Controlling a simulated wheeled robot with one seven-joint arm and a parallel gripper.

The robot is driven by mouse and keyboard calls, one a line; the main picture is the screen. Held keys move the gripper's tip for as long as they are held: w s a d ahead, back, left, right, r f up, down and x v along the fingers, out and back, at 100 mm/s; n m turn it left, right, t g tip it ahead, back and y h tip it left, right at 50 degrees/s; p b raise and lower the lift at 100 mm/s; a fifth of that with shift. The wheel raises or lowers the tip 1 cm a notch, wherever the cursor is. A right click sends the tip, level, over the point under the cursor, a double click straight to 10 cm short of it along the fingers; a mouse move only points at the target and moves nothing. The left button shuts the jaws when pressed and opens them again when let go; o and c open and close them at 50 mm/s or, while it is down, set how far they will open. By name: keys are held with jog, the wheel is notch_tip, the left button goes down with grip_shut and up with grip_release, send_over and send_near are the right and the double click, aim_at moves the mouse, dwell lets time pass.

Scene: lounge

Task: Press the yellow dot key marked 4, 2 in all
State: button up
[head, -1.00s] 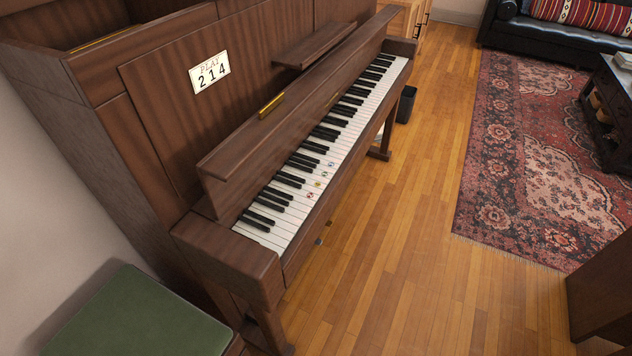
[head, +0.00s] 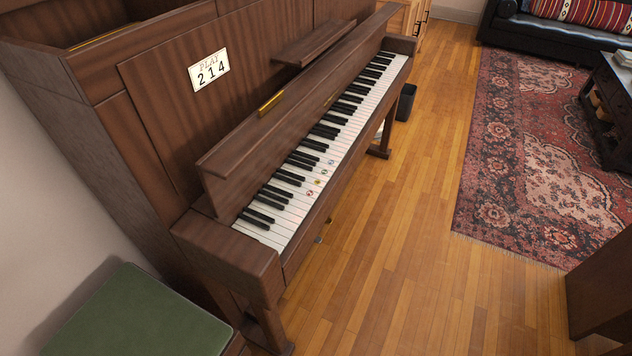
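A brown upright piano (head: 150,130) stands at the left of the head view, its keyboard (head: 285,205) running away to the upper right. Several small coloured dots sit on white keys near the keyboard's near end. A yellow dot (head: 317,182) lies between a red dot (head: 310,193) and a green dot (head: 324,172). A further bluish dot (head: 331,162) is beyond them. The numbers on the dots are too small to read. A white card (head: 209,71) on the piano front reads "PLAY 2 1 4". My gripper is not in view.
A green-topped stool (head: 140,315) stands at the near left of the piano. Wooden floor (head: 400,230) is clear to the piano's right. A black bin (head: 406,102) stands by the far piano leg. A patterned rug (head: 530,160), dark table and black sofa lie further right.

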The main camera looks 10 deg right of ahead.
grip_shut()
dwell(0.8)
